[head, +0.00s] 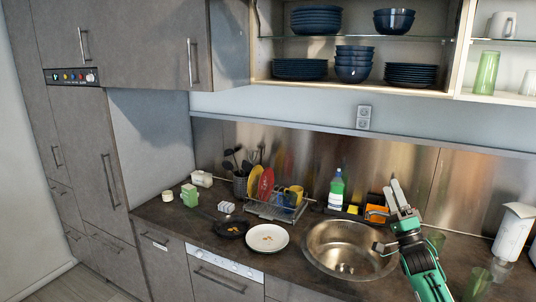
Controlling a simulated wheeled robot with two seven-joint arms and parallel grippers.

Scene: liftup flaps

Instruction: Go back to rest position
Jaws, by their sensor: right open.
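My right gripper (398,196) is raised at the right of the head view, above and beside the sink (348,262). Its jaws are open and I see nothing held in them. Its green and black arm comes up from the lower right edge. My left gripper is not in view. The wall cabinet (262,42) at the top stands open, with stacks of dark blue plates (315,21) and bowls (354,64) on its shelves. Its flaps do not show in this view.
Glasses (478,283) stand near my right arm. Tall closed cabinets (87,160) fill the left.

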